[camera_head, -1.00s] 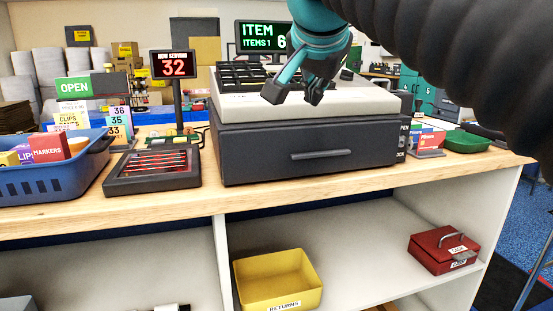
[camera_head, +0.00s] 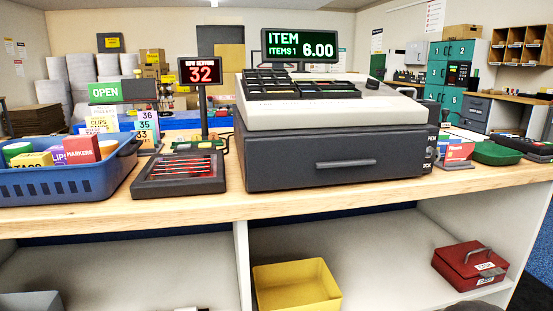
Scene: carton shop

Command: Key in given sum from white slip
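The cash register (camera_head: 338,150) stands on the wooden counter, with its dark keypad (camera_head: 270,85) on the sloping white top. Its drawer (camera_head: 345,162) is shut. I cannot pick out the white slip for certain; some pale paper (camera_head: 462,133) lies right of the register, with no readable writing. My gripper is not in view, so its state and any contact are hidden.
A green tray (camera_head: 496,153) is at right. Below are a yellow bin (camera_head: 295,288) and red cash box (camera_head: 470,265).

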